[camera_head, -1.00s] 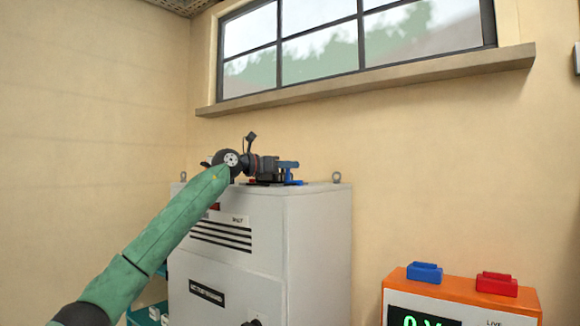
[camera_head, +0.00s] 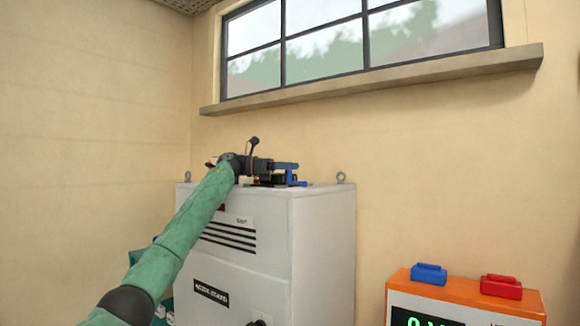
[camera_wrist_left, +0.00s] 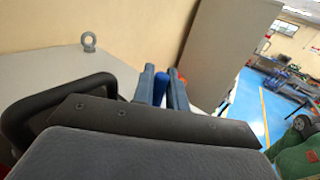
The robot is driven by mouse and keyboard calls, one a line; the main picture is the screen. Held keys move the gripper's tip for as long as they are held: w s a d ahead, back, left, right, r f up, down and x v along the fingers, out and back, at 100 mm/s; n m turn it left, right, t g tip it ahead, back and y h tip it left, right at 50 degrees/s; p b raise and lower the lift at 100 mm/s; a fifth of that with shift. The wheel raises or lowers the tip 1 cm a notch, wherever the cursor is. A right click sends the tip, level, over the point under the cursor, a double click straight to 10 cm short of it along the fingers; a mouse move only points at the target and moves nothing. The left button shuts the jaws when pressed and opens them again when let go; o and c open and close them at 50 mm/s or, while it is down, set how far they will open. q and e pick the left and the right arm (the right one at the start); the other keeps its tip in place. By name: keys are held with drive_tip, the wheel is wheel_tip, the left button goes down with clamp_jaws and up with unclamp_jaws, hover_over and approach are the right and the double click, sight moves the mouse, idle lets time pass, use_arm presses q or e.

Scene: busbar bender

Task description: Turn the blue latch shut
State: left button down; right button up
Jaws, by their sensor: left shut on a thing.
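My left gripper (camera_head: 287,167) is at the top of the grey cabinet (camera_head: 325,240), its fingers pointing right in the head view. Blue latch parts (camera_head: 297,183) show just under and beside the fingers, on the cabinet top. In the left wrist view a blue upright piece of the latch (camera_wrist_left: 160,88) stands between the two fingers of the left gripper (camera_wrist_left: 161,85), which are shut on it. The gripper body hides the lower part of the latch, so its exact angle cannot be told. My right gripper is not in view.
An orange box (camera_head: 462,300) with a blue block (camera_head: 429,273) and a red block (camera_head: 501,286) on top stands at the lower right. A window ledge (camera_head: 370,80) runs along the wall above. Lifting eyes (camera_wrist_left: 89,41) stand on the cabinet top.

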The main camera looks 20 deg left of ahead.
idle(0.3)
use_arm(q)
drive_tip(key=c, duration=1.5)
unclamp_jaws()
drive_tip(key=shift+r, duration=0.1)
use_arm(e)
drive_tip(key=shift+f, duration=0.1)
